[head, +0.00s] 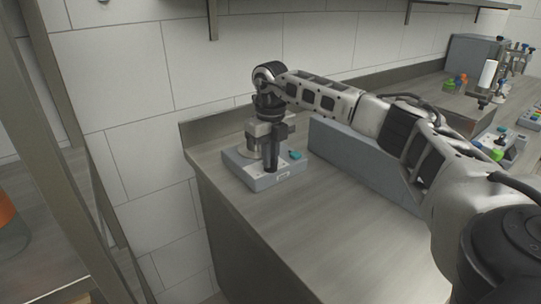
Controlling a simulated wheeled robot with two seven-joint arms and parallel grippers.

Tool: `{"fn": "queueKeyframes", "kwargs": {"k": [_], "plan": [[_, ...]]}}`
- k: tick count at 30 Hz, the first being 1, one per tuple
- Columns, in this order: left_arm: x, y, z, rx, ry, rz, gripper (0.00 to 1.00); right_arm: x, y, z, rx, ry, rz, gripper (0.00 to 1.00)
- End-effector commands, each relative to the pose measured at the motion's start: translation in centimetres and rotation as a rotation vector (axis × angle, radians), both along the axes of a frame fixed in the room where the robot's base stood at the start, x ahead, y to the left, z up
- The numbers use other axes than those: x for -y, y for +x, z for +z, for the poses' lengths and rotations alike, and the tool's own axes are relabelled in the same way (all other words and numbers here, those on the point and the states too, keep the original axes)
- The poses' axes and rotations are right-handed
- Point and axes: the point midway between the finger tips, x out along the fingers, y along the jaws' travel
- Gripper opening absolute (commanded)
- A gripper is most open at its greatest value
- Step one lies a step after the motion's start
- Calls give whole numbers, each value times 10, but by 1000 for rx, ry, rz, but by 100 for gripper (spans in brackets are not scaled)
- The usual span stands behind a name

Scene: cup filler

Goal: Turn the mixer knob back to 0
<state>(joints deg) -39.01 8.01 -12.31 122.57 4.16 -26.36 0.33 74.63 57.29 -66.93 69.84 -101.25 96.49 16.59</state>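The mixer is a small grey box-like base (264,179) at the left end of the counter, near the back wall. A teal knob (295,155) shows on its right side, and a pale label is on its front face. My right arm reaches in from the right, and its gripper (268,160) points down over the mixer base, just left of the teal knob. The gripper hides part of the mixer's top. Its finger gap and any contact are too small to make out. The knob's marking cannot be read. My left gripper is not in view.
The counter's front part (270,225) is clear. Other devices with coloured parts (455,82) and a white cylinder (487,74) stand at the far right. A metal upright (45,130) is at the left.

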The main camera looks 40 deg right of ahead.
Motion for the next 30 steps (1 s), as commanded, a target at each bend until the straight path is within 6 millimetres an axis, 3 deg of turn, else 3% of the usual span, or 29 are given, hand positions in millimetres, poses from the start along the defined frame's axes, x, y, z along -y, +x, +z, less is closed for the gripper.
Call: {"fn": "queueKeyframes", "kwargs": {"k": [11, 30], "plan": [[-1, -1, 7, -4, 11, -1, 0, 0, 0, 3, -1, 0, 99, 0], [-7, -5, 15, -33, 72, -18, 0, 0, 1, 3, 2, 0, 668, 0]]}}
